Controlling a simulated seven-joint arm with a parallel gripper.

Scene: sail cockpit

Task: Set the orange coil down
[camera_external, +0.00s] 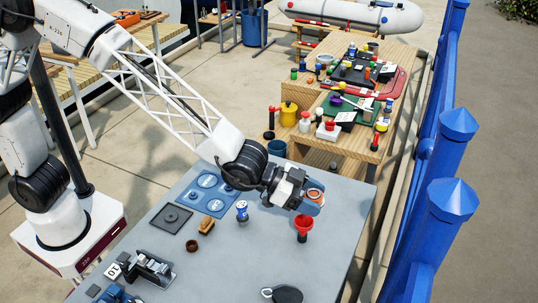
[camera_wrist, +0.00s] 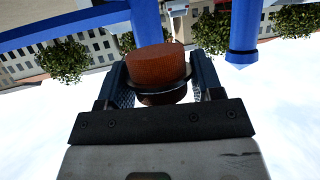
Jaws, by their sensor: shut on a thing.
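The orange coil (camera_wrist: 160,68) sits between the two fingers of my gripper (camera_wrist: 160,85) in the wrist view, and the fingers press on it from both sides. A dark band shows around its lower part. In the external view the coil (camera_external: 315,194) shows as a small orange ring at the end of my gripper (camera_external: 311,199), above the right part of the grey table (camera_external: 330,230). The wrist view shows no table surface under the coil. The gap between coil and table is hard to judge.
A red funnel-like piece (camera_external: 303,227) stands just below my gripper. A blue-and-white piece (camera_external: 242,211) stands to the left, near a blue mat (camera_external: 212,208). The table's middle front is clear. Blue posts (camera_external: 446,230) stand at right.

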